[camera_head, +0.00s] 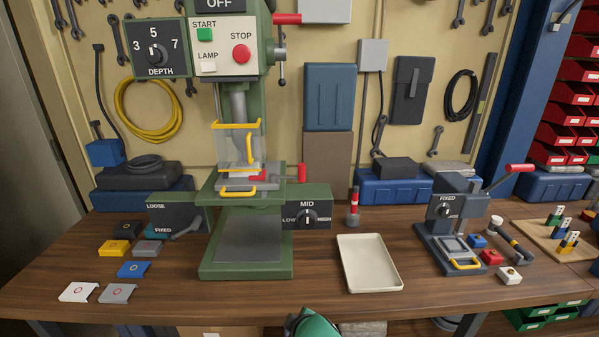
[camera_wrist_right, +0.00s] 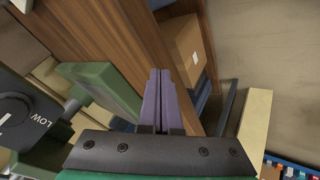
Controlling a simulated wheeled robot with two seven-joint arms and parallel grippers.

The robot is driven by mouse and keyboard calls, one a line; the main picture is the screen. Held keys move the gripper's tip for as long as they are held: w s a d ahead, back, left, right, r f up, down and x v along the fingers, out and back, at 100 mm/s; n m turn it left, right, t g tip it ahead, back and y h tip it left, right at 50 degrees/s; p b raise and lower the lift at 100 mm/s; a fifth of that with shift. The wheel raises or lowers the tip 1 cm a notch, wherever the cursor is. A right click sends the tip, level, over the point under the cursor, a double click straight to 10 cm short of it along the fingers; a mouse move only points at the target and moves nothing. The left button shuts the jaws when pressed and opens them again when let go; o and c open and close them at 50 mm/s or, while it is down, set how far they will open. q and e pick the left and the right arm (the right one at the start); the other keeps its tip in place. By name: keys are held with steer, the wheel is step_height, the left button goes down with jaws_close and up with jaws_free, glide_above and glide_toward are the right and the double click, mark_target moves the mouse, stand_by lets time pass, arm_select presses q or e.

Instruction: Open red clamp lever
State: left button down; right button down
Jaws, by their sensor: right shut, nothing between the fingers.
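A drill press (camera_head: 234,190) stands at the left of the workbench. A smaller press (camera_head: 455,225) at the right also has a red-ended lever (camera_head: 518,168), pointing up and right. I cannot tell which one the task means. My right gripper (camera_wrist_right: 158,80) has its purple fingers together and empty in the right wrist view, apart from both levers. My left gripper is out of view.
A cream tray (camera_head: 368,263) lies on the bench between the presses. A red-and-black tool (camera_head: 353,207) stands behind it. Coloured plates (camera_head: 115,247) lie at the left, small blocks (camera_head: 494,257) at the right. The bench front near the tray is clear.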

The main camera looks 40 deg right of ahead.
steer(key=w+d+r+n+t+h, duration=0.1)
steer(key=w+d+r+t, duration=0.1)
steer(key=r, duration=0.4)
steer(key=w+d+r+n+t+h, duration=0.1)
steer(key=w+d+r+h, duration=0.1)
steer(key=r, duration=0.5)
steer(key=n+t+h, duration=0.4)
steer(key=h, duration=0.1)
glide_toward(302, 172)
steer(key=p+x, duration=0.4)
steer(key=x, duration=0.2)
steer(key=shift+r+p, duration=0.2)
steer(key=shift+p, duration=0.1)
steer(key=shift+w+d+f, duration=0.1)
steer(key=shift+w+d, duration=0.25)
steer(key=shift+w+d, duration=0.3)
steer(key=shift+d, duration=0.5)
